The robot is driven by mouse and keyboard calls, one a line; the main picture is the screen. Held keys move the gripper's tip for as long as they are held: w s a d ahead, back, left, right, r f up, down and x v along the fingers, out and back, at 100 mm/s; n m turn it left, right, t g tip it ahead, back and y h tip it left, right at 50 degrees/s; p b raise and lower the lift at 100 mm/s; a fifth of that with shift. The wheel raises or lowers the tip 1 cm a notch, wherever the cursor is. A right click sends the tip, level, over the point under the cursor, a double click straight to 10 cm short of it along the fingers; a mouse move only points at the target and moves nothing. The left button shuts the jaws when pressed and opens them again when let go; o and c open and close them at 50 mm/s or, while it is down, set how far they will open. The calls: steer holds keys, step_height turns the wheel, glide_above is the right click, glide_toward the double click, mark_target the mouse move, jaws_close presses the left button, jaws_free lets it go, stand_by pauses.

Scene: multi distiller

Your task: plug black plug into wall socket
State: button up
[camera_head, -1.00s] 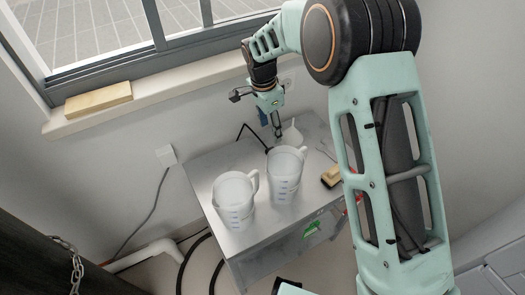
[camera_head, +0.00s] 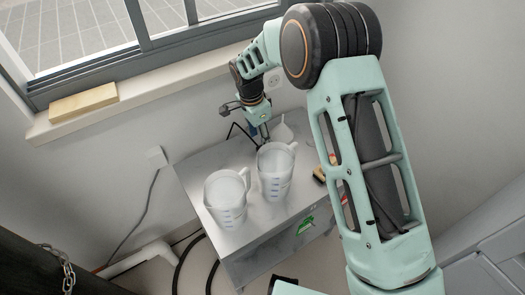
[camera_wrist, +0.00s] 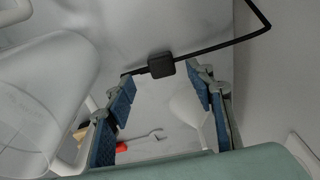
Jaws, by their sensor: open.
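The black plug (camera_wrist: 161,66) is a small dark block on the grey table top (camera_head: 205,160). In the wrist view its black cable (camera_wrist: 225,42) runs to the right and bends up. My gripper (camera_wrist: 160,88) is open, with blue-padded fingers on either side of the plug's line. The plug appears just beyond the fingertips and is not held. In the head view my gripper (camera_head: 264,138) is low at the back of the table, and the cable (camera_head: 238,129) shows beside it, while the plug is hidden. A wall socket (camera_head: 273,81) shows on the wall behind my arm.
Two clear measuring jugs (camera_head: 226,200) (camera_head: 274,172) stand close in front of my gripper. A white funnel (camera_head: 283,131) is just right of it. A yellow-black object (camera_head: 319,174) lies near the table's right edge.

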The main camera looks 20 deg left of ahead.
steer(key=shift+w+d+f+b, duration=0.1)
steer(key=shift+w+f, duration=0.05)
steer(key=shift+f, duration=0.7)
steer(key=shift+w+d+f+b, duration=0.1)
steer(key=shift+w+f, duration=0.1)
steer(key=shift+f, duration=0.65)
steer(key=shift+w+d+f+b, duration=0.1)
steer(key=shift+w+f, duration=0.05)
steer(key=shift+f, duration=0.7)
steer(key=shift+c, duration=0.2)
steer(key=c, duration=1.1)
steer(key=shift+r, duration=0.1)
step_height(320, 180, up, 10)
steer(key=shift+f+p, duration=0.1)
steer(key=shift+p, duration=0.45)
